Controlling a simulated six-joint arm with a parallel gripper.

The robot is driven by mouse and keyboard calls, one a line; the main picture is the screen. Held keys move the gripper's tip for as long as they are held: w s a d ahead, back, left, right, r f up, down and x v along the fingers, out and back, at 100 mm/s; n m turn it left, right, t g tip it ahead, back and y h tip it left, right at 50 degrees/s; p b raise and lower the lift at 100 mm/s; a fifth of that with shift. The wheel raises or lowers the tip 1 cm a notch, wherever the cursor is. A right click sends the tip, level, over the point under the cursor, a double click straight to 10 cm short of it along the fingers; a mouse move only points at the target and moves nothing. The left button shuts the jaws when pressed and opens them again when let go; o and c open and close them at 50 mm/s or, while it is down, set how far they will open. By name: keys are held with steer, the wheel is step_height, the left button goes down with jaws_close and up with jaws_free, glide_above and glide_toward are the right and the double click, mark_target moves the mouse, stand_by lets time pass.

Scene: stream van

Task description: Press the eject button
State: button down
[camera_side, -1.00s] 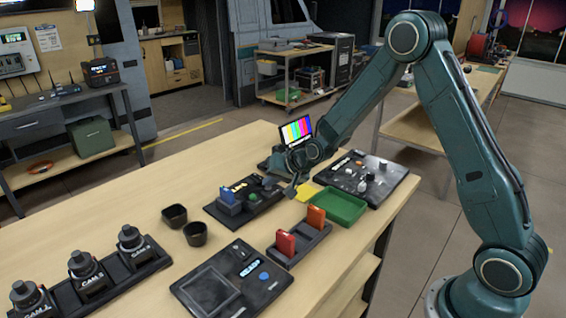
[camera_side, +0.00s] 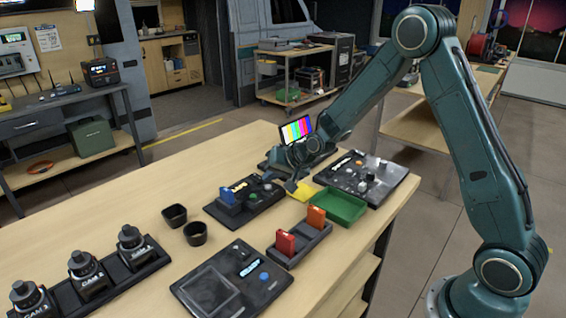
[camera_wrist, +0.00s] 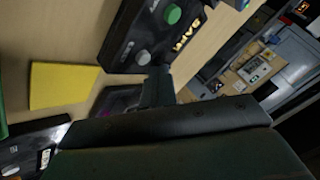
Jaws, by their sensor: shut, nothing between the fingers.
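A black device (camera_side: 262,203) with a blue block (camera_side: 228,196) in its left end lies mid-table in the side view. In the wrist view a black device (camera_wrist: 130,45) at the top carries a green button (camera_wrist: 174,14) and a grey button (camera_wrist: 142,57). My gripper (camera_side: 291,186) is shut and empty, just right of the device in the side view. In the wrist view my gripper (camera_wrist: 158,82) points towards the device's near edge, close to the grey button. Contact cannot be made out.
A black panel (camera_side: 385,190) lies further right. A holder (camera_side: 308,247) with red and orange blocks and two black cups (camera_side: 195,233) are nearer the front.

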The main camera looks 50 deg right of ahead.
steer(key=shift+r, duration=0.1)
steer(key=shift+r, duration=2.45)
steer(key=s+a+r+n+g, duration=0.2)
steer(key=s+a+r+n, duration=0.15)
steer(key=s+r, duration=1)
steer(key=s+a+n+g+h, duration=0.1)
steer(key=s+n, duration=0.3)
steer(key=s, duration=1.9)
steer(key=shift+g, duration=0.3)
